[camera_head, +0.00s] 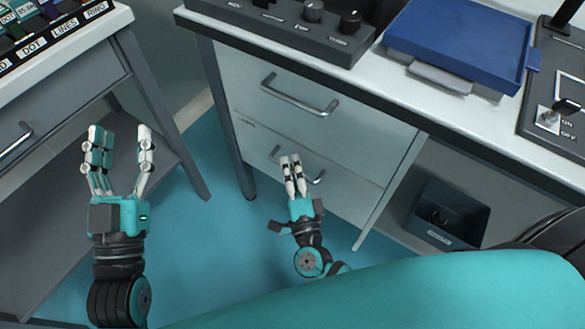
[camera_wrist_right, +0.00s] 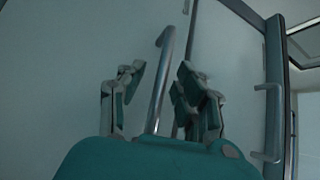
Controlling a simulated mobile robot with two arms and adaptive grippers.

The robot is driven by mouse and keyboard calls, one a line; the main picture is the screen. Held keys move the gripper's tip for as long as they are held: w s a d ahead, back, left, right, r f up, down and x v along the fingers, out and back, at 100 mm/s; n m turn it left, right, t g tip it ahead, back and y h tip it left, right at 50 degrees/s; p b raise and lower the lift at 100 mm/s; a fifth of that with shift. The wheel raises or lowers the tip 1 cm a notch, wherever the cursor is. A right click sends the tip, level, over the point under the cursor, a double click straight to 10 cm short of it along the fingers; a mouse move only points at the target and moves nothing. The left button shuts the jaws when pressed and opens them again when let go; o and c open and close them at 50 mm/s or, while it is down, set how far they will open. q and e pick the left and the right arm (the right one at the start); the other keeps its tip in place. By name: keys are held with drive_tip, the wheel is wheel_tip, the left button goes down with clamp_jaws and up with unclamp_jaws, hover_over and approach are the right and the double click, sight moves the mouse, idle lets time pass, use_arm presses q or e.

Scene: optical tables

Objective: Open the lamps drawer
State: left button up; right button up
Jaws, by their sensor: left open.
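A pale cabinet under the right-hand table has two drawers, both looking shut. The upper drawer (camera_head: 255,75) has a metal bar handle (camera_head: 300,95). The lower drawer (camera_head: 250,145) has a similar handle (camera_head: 318,178), partly hidden behind my right gripper (camera_head: 291,163). I cannot read any drawer label, so I cannot tell which is the lamps drawer. In the right wrist view a bar handle (camera_wrist_right: 162,85) stands between the spread fingers of my right gripper (camera_wrist_right: 157,85), with gaps visible on both sides. My left gripper (camera_head: 120,135) is open and empty, away from the cabinet.
Another table (camera_head: 75,55) at the left has a drawer with a handle (camera_head: 15,140) and a labelled rack on top. On the right-hand table are a knob panel (camera_head: 285,22), a blue tray (camera_head: 460,40) and an on/off switch (camera_head: 552,115). A dark box (camera_head: 447,212) sits below.

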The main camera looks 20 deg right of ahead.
clamp_jaws()
drive_tip(key=shift+s+f, duration=0.1)
idle(0.5)
